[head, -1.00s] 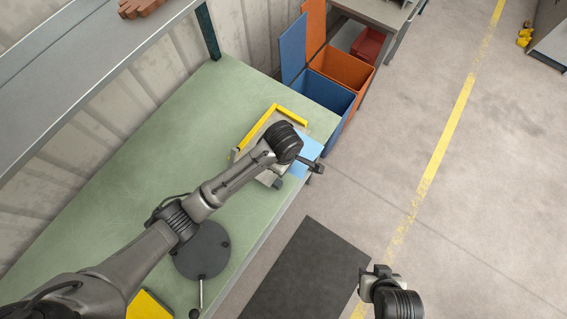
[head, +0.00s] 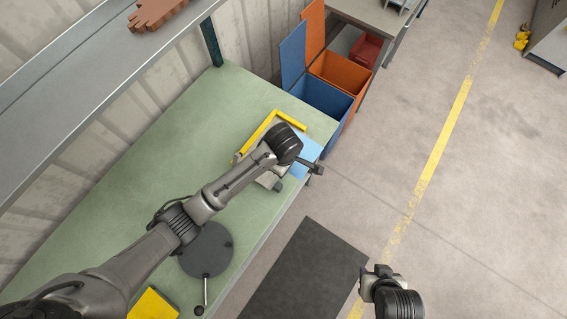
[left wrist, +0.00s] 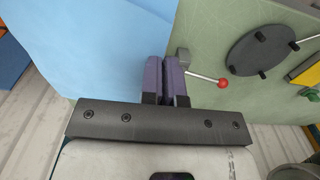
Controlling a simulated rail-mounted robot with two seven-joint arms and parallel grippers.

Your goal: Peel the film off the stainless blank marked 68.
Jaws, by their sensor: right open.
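The light blue film (head: 306,158) shows past my left wrist at the bench's front right corner. In the left wrist view the film (left wrist: 80,45) fills the upper left, and its edge runs in between the fingers. My left gripper (left wrist: 166,80) has its two fingers close together, shut on this edge. In the head view my left arm covers most of the blank, and I cannot read the number 68. A yellow corner stop (head: 262,131) frames the blank's far side. My right gripper (head: 376,272) is open and empty over the floor.
A dark round disc (head: 208,250) with a lever lies on the green bench (head: 150,165); a red knob (left wrist: 222,83) shows in the wrist view. A blue bin (head: 322,98) and an orange bin (head: 335,72) stand beyond the bench.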

